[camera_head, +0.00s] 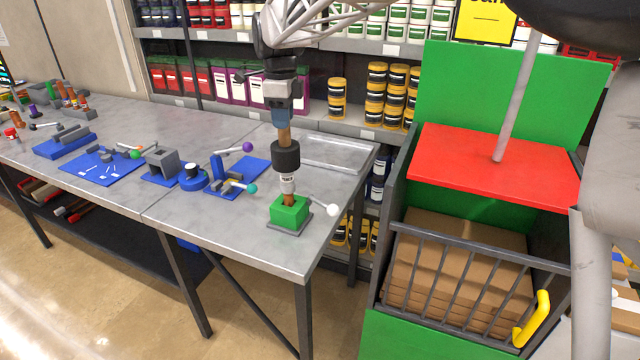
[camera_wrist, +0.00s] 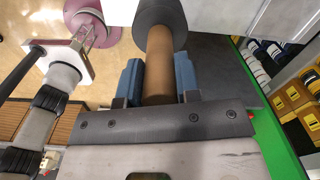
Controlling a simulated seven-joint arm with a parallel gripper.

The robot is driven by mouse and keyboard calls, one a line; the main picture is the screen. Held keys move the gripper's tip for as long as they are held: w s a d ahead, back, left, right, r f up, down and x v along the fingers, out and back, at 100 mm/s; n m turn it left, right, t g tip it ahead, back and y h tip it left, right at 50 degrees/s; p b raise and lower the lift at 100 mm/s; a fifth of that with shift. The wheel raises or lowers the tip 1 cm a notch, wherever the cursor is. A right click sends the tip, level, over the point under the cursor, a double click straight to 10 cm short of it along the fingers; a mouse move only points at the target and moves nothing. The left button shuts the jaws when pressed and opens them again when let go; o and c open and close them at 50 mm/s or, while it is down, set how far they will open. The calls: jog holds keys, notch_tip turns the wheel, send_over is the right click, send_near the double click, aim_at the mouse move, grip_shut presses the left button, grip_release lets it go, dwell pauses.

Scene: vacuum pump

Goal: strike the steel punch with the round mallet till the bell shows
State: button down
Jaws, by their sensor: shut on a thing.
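My gripper (camera_head: 283,117) is shut on the wooden handle of the round mallet, with its blue fingers on both sides of the handle in the wrist view (camera_wrist: 158,72). The mallet's dark round head (camera_head: 286,155) hangs below the gripper, handle upright. Directly under the head stands a light grey piece with dark marking, seemingly the steel punch (camera_head: 288,184). I cannot tell whether head and punch touch. Below the punch is a short brown part, then a green block (camera_head: 290,214) on a grey plate. I cannot make out a bell.
A lever with a white ball (camera_head: 332,209) sticks out right of the green block. Blue fixtures with a teal-ball lever (camera_head: 250,188) and a purple-ball lever (camera_head: 247,147) stand to the left. A clear tray (camera_head: 335,152) lies behind. The table's front right corner is bare.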

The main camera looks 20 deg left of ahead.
jog(key=shift+f, duration=0.95)
jog(key=shift+r, duration=2)
jog(key=shift+r, duration=2.5)
